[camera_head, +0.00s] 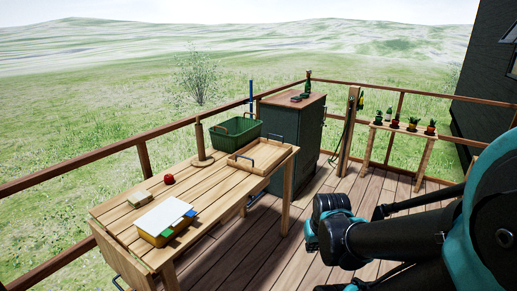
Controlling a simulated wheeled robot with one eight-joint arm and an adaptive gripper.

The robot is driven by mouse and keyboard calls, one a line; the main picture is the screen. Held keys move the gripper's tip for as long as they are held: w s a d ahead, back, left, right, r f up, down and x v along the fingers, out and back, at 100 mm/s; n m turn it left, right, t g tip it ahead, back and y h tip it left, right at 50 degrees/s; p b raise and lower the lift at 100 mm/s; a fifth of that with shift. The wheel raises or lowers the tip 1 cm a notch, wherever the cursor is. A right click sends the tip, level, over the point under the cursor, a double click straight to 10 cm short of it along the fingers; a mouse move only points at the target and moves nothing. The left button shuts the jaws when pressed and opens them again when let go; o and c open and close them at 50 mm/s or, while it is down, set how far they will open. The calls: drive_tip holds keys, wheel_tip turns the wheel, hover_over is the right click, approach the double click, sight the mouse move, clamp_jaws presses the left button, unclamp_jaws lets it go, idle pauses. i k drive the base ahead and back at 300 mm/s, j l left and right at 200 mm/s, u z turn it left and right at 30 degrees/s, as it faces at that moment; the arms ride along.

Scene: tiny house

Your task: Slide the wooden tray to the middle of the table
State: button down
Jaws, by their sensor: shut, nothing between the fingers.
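The wooden tray (264,153) is a shallow, light-brown rectangle with a low rim and dark handles. It lies at the far right end of the slatted wooden table (190,190), close to that end's edge, and looks empty. The middle of the table top is to its left and nearer in the picture. My black and teal arm (390,238) is at the right, over the deck and apart from the tray and table. I cannot make out my gripper's fingers in this view.
A green crate (235,131) and a wooden post-like holder (200,145) stand behind the tray. A red round object (168,180), a small wooden block (139,199) and a white-topped yellow box (165,218) are on the nearer table half. A dark cabinet (291,140) stands beyond the table.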

sight(261, 156)
drive_tip(key=i+l+u, duration=0.1)
drive_tip(key=i, duration=0.45)
drive_tip(key=i+l, duration=0.25)
drive_tip(key=i, duration=0.25)
drive_tip(key=i+l+u, duration=0.15)
drive_tip(key=i, duration=0.4)
drive_tip(key=i+l, duration=0.35)
drive_tip(key=i, duration=0.15)
drive_tip(key=u, duration=0.05)
